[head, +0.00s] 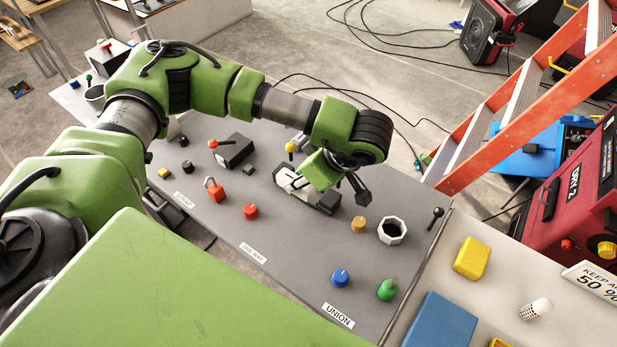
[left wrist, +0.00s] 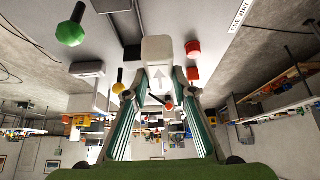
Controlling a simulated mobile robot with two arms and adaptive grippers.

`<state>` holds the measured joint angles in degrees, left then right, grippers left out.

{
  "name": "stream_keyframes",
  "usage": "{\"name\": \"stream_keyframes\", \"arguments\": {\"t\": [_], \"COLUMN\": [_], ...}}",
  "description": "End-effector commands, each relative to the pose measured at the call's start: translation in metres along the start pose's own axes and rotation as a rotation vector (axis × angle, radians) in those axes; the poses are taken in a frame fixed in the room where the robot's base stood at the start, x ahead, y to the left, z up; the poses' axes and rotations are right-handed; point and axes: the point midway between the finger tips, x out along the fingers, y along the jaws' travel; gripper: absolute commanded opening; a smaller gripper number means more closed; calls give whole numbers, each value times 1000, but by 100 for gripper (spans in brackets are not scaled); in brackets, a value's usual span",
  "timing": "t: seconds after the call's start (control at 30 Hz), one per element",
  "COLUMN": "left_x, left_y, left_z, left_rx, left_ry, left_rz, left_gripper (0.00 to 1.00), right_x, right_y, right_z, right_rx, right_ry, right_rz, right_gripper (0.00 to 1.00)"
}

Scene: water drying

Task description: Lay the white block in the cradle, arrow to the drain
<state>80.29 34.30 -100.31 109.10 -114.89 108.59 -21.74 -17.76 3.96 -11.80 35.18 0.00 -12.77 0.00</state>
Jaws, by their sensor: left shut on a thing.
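The white block (left wrist: 158,58) is between the two fingertips of my left gripper (left wrist: 158,88) in the left wrist view. An arrow on its face points away from the gripper. In the head view my left gripper (head: 335,180) hangs over the middle of the grey bench, its fingers partly hidden by the wrist. A pale and black shape (head: 290,180) lies beside it; I cannot tell how much of it is block, cradle or finger. The cradle and drain cannot be made out surely. I cannot tell whether the block touches anything below. My right gripper is not in view.
The grey bench (head: 210,222) carries a black box with a red lever (head: 236,150), a red knob (head: 250,211), a blue knob (head: 339,278), a green knob (head: 387,290) and a white octagonal cup (head: 392,230). A pale table with a yellow block (head: 471,258) stands right.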

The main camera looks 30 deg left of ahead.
Motion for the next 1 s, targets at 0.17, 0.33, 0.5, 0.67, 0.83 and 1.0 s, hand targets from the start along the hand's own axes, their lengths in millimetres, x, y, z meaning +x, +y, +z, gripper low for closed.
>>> {"name": "stream_keyframes", "arguments": {"t": [0.17, 0.33, 0.5, 0.67, 0.83, 1.0], "left_x": [27, 48, 57, 73, 87, 88], "left_y": [28, 45, 52, 55, 56, 56], "left_z": [7, 16, 19, 28, 36, 37], "left_rx": [1, 1, 1, 3, 1, 0], "left_ry": [2, 0, -1, 1, 0, 0], "left_rz": [-2, 0, 0, -3, 1, 1], "left_gripper": [0, 0, 0, 0, 0, 0], "right_x": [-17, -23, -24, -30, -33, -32], "right_y": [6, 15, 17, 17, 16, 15], "right_z": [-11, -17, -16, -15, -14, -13], "right_rx": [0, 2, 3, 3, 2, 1], "right_ry": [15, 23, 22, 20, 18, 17], "right_rz": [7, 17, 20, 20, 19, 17], "right_gripper": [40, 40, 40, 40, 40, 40]}}
